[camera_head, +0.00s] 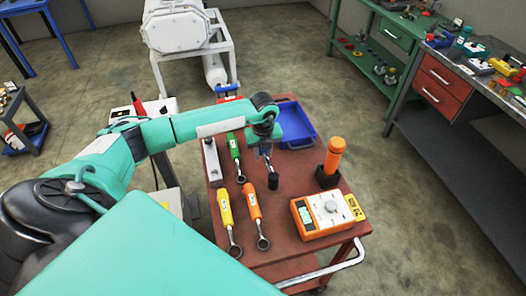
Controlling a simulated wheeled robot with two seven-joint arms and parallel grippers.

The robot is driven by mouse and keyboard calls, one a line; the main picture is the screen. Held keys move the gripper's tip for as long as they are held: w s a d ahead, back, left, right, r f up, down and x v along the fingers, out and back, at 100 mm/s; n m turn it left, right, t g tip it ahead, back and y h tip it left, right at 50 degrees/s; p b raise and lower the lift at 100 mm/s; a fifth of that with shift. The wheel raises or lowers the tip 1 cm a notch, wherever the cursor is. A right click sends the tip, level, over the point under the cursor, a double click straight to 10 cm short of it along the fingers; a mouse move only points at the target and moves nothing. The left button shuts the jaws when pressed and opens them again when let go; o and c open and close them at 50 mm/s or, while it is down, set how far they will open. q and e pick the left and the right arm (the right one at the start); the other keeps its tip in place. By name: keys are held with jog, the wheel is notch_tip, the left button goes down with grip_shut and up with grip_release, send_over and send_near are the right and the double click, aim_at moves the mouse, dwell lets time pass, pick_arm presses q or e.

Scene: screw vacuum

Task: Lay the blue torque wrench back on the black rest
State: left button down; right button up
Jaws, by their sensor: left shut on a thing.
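My left gripper (266,146) is over the middle of the red-brown cart top, pointing down. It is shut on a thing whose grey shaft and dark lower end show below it. This appears to be the blue torque wrench, but its blue handle is not clear there. I cannot tell whether the dark end touches the cart. A green wrench (234,148), a yellow wrench (226,208) and an orange wrench (252,202) lie left of the gripper. I cannot single out the black rest. My right gripper is out of view.
A blue tray (309,139) sits behind the gripper on the cart (290,196). An orange-handled tool (334,157) stands in a black holder (326,178) at right. An orange-and-white meter (325,215) lies at the front right. Workbenches stand beyond, with open floor between.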

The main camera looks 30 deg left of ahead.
pick_arm(q)
jog(key=shift+f, duration=0.25)
jog(key=shift+f+b, duration=0.1)
jog(key=shift+b, duration=0.2)
jog(key=shift+f, duration=0.25)
jog(key=shift+f+b, duration=0.2)
jog(key=shift+b, duration=0.15)
dwell(0.4)
jog(key=shift+c, duration=1.2)
grip_release()
jog(key=shift+r, duration=0.25)
